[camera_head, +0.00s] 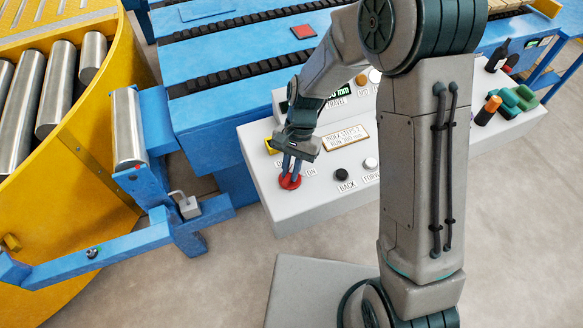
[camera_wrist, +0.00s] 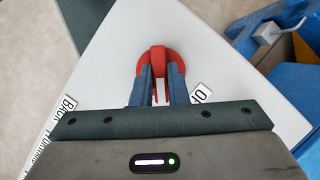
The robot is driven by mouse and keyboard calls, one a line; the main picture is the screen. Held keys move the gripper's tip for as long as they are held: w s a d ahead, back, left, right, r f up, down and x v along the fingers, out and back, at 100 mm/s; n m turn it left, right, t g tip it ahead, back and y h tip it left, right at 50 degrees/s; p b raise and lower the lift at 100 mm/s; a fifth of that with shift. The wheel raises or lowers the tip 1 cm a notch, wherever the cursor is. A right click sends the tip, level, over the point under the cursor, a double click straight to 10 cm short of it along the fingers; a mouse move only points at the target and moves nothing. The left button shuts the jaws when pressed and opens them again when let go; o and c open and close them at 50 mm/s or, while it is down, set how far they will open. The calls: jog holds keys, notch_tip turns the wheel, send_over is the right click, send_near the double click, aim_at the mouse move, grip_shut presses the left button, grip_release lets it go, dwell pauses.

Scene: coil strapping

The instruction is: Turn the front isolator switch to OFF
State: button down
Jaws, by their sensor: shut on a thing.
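The isolator switch (camera_head: 290,182) is a red rotary knob on the light grey control panel (camera_head: 322,205), near its front left corner. An ON label (camera_head: 309,172) lies just right of it, and the label on its left is partly covered. In the wrist view the red switch (camera_wrist: 158,60) shows a round base with a raised bar handle. My gripper (camera_head: 291,172) comes down from above and is shut on the switch handle. In the wrist view its two blue-grey fingers (camera_wrist: 160,84) stand on either side of the handle.
Black BACK (camera_head: 341,174) and white FORWARD (camera_head: 371,164) buttons sit to the right on the panel. A yellow-based control (camera_head: 271,146) is just behind the gripper. Dark bottles and green and orange items stand at the panel's far right. A blue frame with a roller (camera_head: 128,130) is at left.

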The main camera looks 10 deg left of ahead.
jog(key=n+h, duration=0.1)
jog(key=n, duration=0.1)
jog(key=n+h, duration=0.1)
jog(key=n, duration=0.2)
jog(key=shift+a+n, duration=0.2)
jog(key=shift+n, duration=0.1)
jog(key=shift+n+h+b, duration=0.5)
jog(key=shift+n+h, duration=0.3)
jog(key=shift+n, duration=1.1)
jog(key=c, duration=1.4)
grip_release()
jog(key=shift+c, duration=0.2)
jog(key=shift+a+r, duration=0.1)
jog(key=b+v, duration=0.1)
jog(key=v, duration=1.2)
jog(key=shift+r, duration=0.35)
jog(key=shift+s, duration=0.1)
